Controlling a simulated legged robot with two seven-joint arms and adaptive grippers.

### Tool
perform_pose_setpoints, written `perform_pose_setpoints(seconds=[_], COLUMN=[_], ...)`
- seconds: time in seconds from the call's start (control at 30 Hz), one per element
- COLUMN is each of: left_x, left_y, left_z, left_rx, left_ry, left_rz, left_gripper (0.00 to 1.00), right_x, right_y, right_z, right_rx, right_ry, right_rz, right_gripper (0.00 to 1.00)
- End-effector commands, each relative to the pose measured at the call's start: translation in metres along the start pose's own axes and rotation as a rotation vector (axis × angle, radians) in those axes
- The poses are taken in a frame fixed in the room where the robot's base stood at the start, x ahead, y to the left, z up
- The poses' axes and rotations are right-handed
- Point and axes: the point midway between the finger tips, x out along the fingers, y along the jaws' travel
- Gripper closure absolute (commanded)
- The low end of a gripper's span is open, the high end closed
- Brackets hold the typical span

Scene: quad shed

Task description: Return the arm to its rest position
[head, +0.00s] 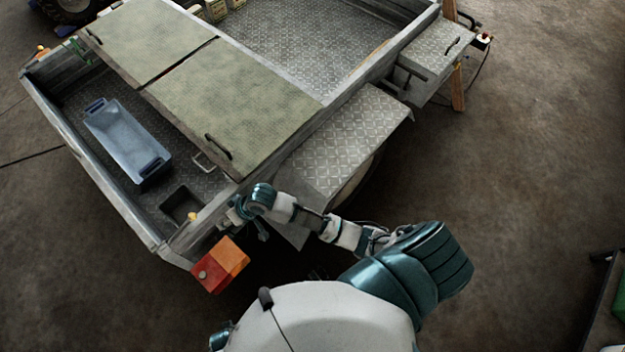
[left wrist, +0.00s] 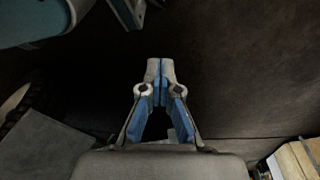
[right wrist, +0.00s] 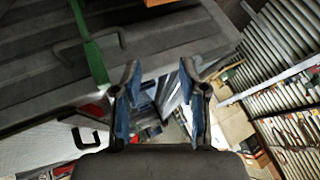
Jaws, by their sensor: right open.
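My right arm reaches left across the lower middle of the head view. Its hand (head: 240,212) is at the trailer's near corner, close to the rim and above the red-orange lamp (head: 221,265); its fingers are too small there to make out well. In the right wrist view my right gripper (right wrist: 160,68) is open, with nothing between its fingers. In the left wrist view my left gripper (left wrist: 160,68) is shut with its fingertips together and holds nothing visible. The left gripper is out of the head view.
The trailer (head: 110,195) holds a blue bin (head: 127,140) beside green-topped lids (head: 235,100). A tread-plate fender (head: 345,140) lies close to my right arm. A green strap (right wrist: 92,50) and a dark handle (right wrist: 90,42) show near the right gripper.

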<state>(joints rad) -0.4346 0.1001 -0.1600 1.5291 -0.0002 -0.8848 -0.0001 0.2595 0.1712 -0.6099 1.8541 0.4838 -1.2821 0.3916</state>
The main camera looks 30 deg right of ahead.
Motion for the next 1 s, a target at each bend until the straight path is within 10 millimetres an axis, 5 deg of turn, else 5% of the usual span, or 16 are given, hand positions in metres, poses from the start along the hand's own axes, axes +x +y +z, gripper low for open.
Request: perform_pose_setpoints(seconds=[0.03, 0.1, 0.2, 0.3, 0.43, 0.67, 1.0], left_x=[0.0, 0.0, 0.0, 0.0, 0.0, 0.008, 0.011], left_y=[0.0, 0.0, 0.0, 0.0, 0.0, 0.004, 0.002], left_z=[0.0, 0.0, 0.001, 0.001, 0.001, 0.014, 0.015], left_rx=[0.0, 0.0, 0.0, 0.0, 0.0, 0.002, 0.002], left_ry=[0.0, 0.0, -0.001, -0.001, -0.001, -0.013, -0.01], left_rz=[0.0, 0.0, 0.0, 0.0, 0.0, 0.005, 0.003], left_gripper=[1.0, 1.0, 1.0, 1.0, 1.0, 1.0, 1.0], right_x=[0.023, 0.043, 0.054, 0.05, 0.037, 0.028, 0.032], right_y=[0.042, 0.093, 0.149, 0.186, 0.211, 0.225, 0.225], right_z=[0.046, 0.105, 0.197, 0.282, 0.36, 0.414, 0.417], right_rx=[0.06, 0.096, 0.112, 0.104, 0.082, 0.06, 0.061], right_ry=[-0.021, -0.051, -0.121, -0.201, -0.288, -0.348, -0.347], right_rz=[0.062, 0.156, 0.276, 0.37, 0.442, 0.479, 0.477], right_gripper=[0.58, 0.58, 0.58, 0.58, 0.58, 0.58, 0.58])
